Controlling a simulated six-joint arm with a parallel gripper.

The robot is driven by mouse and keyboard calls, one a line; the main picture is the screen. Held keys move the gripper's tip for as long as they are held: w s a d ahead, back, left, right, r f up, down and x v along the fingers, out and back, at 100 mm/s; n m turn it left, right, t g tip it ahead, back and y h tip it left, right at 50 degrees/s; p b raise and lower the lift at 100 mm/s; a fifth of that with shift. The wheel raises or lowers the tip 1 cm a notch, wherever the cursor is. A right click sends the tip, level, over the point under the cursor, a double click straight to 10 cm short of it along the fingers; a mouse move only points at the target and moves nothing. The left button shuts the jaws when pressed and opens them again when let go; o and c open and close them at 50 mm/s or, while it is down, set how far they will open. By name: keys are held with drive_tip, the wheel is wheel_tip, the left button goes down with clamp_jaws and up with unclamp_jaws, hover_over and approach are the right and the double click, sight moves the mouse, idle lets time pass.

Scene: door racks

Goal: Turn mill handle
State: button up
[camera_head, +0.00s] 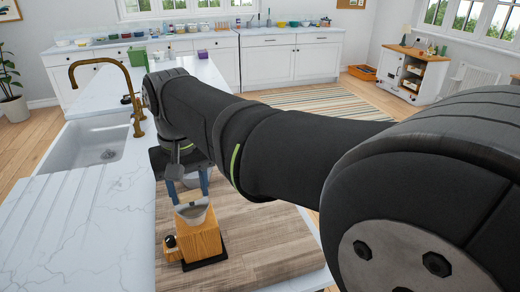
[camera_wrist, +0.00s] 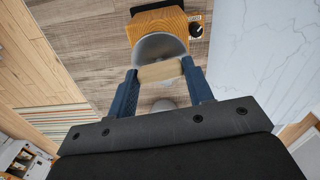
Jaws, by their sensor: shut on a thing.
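The mill is a wooden box (camera_head: 203,240) on a dark base with a grey metal bowl (camera_head: 192,215) on top. It stands upright on the wooden board, and the box (camera_wrist: 158,26) and bowl (camera_wrist: 157,45) also show in the wrist view. My gripper (camera_head: 189,196) is above the bowl, its blue fingers pointing down. In the wrist view, my gripper (camera_wrist: 161,72) has the pale wooden handle knob (camera_wrist: 160,71) between its fingertips, at the bowl's edge. The crank arm under the knob is mostly hidden.
The wooden board (camera_head: 262,240) lies on the white marble counter (camera_head: 70,235). A sink (camera_head: 95,145) with a brass tap (camera_head: 128,85) is to the left. A green container (camera_head: 138,57) stands farther back. The board right of the mill is clear.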

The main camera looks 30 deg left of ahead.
sight(189, 193)
drive_tip(key=shift+m, duration=0.5)
drive_tip(key=o, duration=1)
drive_tip(key=shift+r, duration=0.1)
wheel_tip(189, 193, up, 17)
drive_tip(key=shift+r, duration=0.15)
wheel_tip(189, 193, down, 18)
drive_tip(key=shift+r, duration=0.25)
idle(0.7)
